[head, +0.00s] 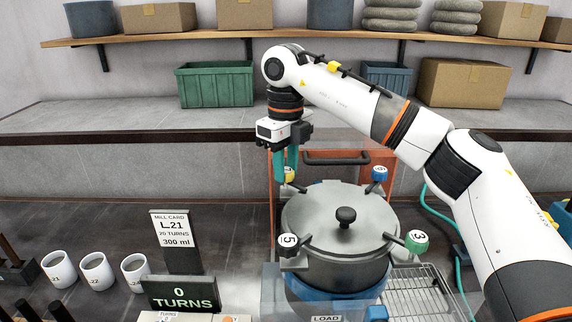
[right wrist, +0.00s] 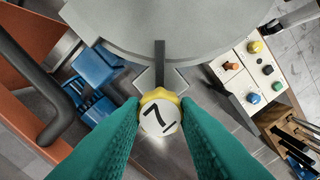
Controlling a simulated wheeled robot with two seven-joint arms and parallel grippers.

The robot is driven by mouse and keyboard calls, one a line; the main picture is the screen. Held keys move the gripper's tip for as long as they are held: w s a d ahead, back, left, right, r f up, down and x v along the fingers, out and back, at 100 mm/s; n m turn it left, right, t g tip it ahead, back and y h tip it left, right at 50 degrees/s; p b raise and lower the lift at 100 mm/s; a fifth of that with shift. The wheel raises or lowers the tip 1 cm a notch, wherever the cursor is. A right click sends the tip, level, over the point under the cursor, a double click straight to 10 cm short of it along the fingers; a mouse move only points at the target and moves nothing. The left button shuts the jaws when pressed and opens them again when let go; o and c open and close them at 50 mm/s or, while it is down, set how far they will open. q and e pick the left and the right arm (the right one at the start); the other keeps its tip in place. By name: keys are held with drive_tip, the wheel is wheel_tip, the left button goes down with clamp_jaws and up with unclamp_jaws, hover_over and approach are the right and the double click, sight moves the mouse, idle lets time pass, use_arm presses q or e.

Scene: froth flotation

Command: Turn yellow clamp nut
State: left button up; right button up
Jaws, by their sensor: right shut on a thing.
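The yellow clamp nut (right wrist: 160,112), with a white top marked 7, sits at the rim of the grey lidded pot. In the head view the yellow nut (head: 289,174) shows at the pot's back left. My right gripper (right wrist: 158,122) comes down from above, its green fingers shut on the yellow nut from both sides. The pot lid (head: 340,222) has a black knob in its middle. Other clamp nuts stand around the rim: a blue one (head: 379,174) at back right, a green one (head: 416,241) marked 3 at right, and a dark one (head: 289,243) marked 5 at front left. My left gripper is not in view.
An orange frame with a dark handle (head: 336,158) stands behind the pot. A wire rack (head: 420,292) is at its right. White cups (head: 97,271), a mill card (head: 174,236) and a sign reading 0 TURNS (head: 180,294) stand at left. The right wrist view shows a button panel (right wrist: 256,76).

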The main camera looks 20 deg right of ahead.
sight(286, 170)
drive_tip(key=o, duration=1)
wheel_tip(286, 170, up, 12)
drive_tip(key=shift+r, duration=0.1)
